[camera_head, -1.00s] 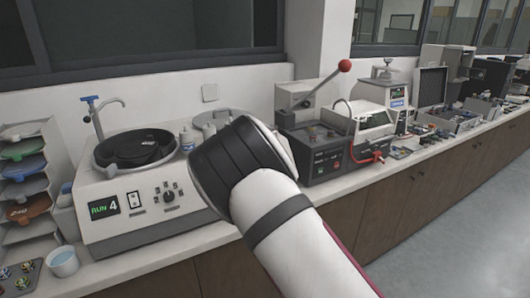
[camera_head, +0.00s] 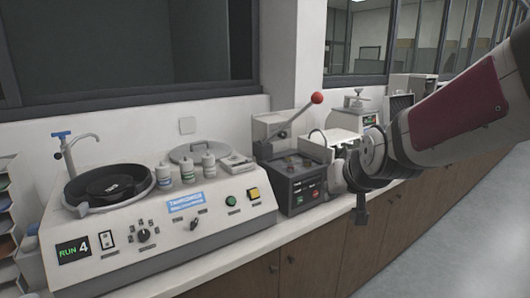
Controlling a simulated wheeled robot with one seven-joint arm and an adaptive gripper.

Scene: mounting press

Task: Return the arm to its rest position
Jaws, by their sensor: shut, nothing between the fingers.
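My arm reaches in from the right edge, with a white link, a maroon panel and a dark joint in front of the bench. Part of what looks like my gripper (camera_head: 361,208) shows below that joint as a small dark piece pointing down. It is shut and empty, in front of the bench's front edge and apart from the machines. The rest of the gripper is hidden behind the arm.
The grinder-polisher (camera_head: 150,228), with a RUN 4 display, stands at the left of the bench. The mounting press (camera_head: 293,185), with its red-knobbed lever (camera_head: 317,98), stands beside it, close to my arm. The floor (camera_head: 440,245) at the right is clear.

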